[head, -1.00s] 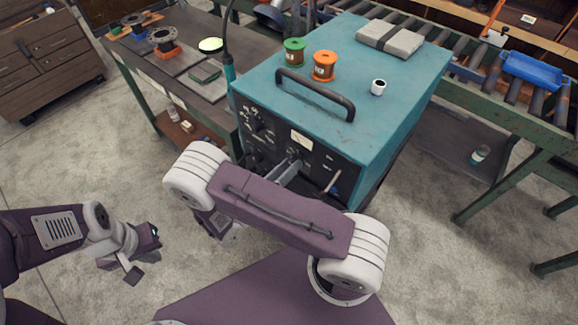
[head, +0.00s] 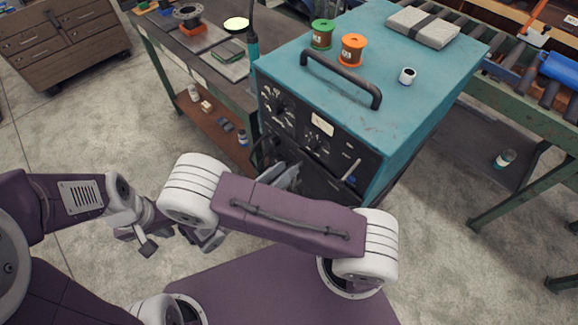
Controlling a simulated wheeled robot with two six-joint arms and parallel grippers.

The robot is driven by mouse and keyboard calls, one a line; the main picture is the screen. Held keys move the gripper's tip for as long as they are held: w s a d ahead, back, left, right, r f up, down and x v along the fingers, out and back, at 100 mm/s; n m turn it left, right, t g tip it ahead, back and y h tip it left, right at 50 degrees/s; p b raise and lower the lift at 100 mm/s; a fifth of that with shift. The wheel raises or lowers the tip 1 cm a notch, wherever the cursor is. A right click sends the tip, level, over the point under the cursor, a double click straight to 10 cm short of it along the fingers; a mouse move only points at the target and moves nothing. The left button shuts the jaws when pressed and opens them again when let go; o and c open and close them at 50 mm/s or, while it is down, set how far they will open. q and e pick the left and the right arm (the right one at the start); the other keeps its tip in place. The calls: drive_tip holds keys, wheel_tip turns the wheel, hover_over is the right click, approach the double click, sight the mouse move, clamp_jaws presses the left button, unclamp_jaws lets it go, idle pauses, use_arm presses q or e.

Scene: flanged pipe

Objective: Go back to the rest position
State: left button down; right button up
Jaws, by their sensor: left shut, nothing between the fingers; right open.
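My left gripper (head: 188,235) is at the lower left, over the bare floor. It is shut and empty, and its tip is partly covered by my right arm's elbow. My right arm lies folded across the middle of the picture. My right gripper (head: 286,178) shows only in part, as grey fingers behind that arm, low in front of the teal machine (head: 425,95). It is open and I see nothing in it. Whether it touches the machine's dark front cannot be told. A grey flanged part (head: 188,14) stands on an orange base on the workbench (head: 150,38).
Green (head: 322,34) and orange (head: 353,49) spools, a small white cup (head: 407,76) and a grey packet (head: 423,27) sit on the machine. A roller conveyor (head: 507,75) is at right, a drawer cabinet (head: 68,40) at far left. Floor at left is clear.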

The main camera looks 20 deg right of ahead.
drive_tip(key=shift+d, duration=0.1)
idle(0.3)
drive_tip(key=s+d+f+m+g+y, duration=0.1)
drive_tip(key=s+d+m+g+y, duration=0.3)
drive_tip(key=m, duration=0.5)
drive_tip(key=s+d+f+m+g+y, duration=0.1)
drive_tip(key=s+f+m+g+y, duration=0.1)
drive_tip(key=s+m+g+y, duration=0.45)
drive_tip(key=w+a+r+m+t+y, duration=0.1)
drive_tip(key=w+m+t+y, duration=0.4)
drive_tip(key=m, duration=0.9)
drive_tip(key=shift+w+a+r+y, duration=0.15)
drive_tip(key=shift+w+r+y, duration=0.25)
drive_tip(key=shift+r+y, duration=0.4)
drive_tip(key=shift+r, duration=0.1)
